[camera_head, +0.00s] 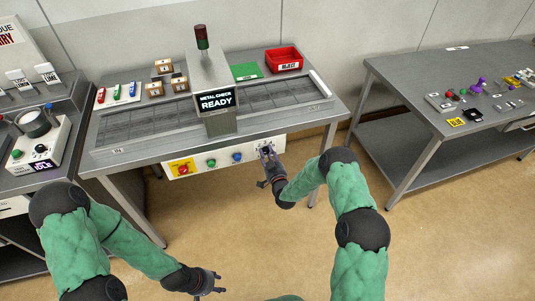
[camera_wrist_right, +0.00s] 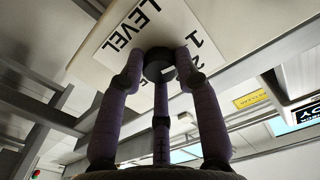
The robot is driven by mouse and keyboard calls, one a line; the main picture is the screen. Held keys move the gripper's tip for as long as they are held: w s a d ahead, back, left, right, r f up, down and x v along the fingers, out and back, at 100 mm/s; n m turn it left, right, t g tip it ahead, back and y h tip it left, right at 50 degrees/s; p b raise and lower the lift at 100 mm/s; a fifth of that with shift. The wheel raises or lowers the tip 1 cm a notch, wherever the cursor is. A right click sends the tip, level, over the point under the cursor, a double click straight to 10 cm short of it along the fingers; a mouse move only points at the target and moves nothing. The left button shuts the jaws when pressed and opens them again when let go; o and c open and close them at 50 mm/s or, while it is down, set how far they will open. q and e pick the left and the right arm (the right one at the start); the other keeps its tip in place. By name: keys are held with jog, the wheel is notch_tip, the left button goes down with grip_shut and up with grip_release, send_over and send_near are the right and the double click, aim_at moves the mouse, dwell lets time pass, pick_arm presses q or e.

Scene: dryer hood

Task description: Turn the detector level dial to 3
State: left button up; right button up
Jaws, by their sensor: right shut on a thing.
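The detector level dial is a small black knob (camera_wrist_right: 158,66) on a white panel, under the printed word LEVEL. The numbers 1 and 2 show beside it in the right wrist view; no 3 can be made out, and the pointer is hard to read. My right gripper (camera_wrist_right: 160,78) is shut on the knob, its fingers around it. In the head view this gripper (camera_head: 267,160) is at the right end of the white front panel (camera_head: 222,158) and covers most of the dial. My left gripper (camera_head: 215,282) is low in front of the bench, open and empty.
Above stands a metal detector with a READY screen (camera_head: 216,101) over a conveyor. A red reject bin (camera_head: 284,59) is at the back. Another bench (camera_head: 410,95) stands right; open floor lies between.

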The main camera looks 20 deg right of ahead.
jog(key=shift+w+r, duration=0.1)
jog(key=shift+r, duration=0.1)
grip_shut()
jog(key=m+b, duration=0.2)
jog(key=m, duration=0.1)
jog(key=m+b, duration=0.1)
jog(key=m, duration=0.1)
jog(key=m+b, duration=0.2)
jog(key=shift+w+d+m, duration=0.1)
jog(key=shift+d+m, duration=0.1)
jog(key=shift+m, duration=0.2)
jog(key=m+b, duration=0.3)
jog(key=m, duration=0.2)
jog(key=shift+d, duration=0.1)
jog(key=shift+d+r+m+b, duration=0.15)
jog(key=shift+m+b, duration=0.65)
jog(key=shift+m, duration=0.7)
jog(key=o, duration=1.1)
grip_release()
jog(key=shift+f, duration=0.2)
jog(key=shift+f, duration=0.1)
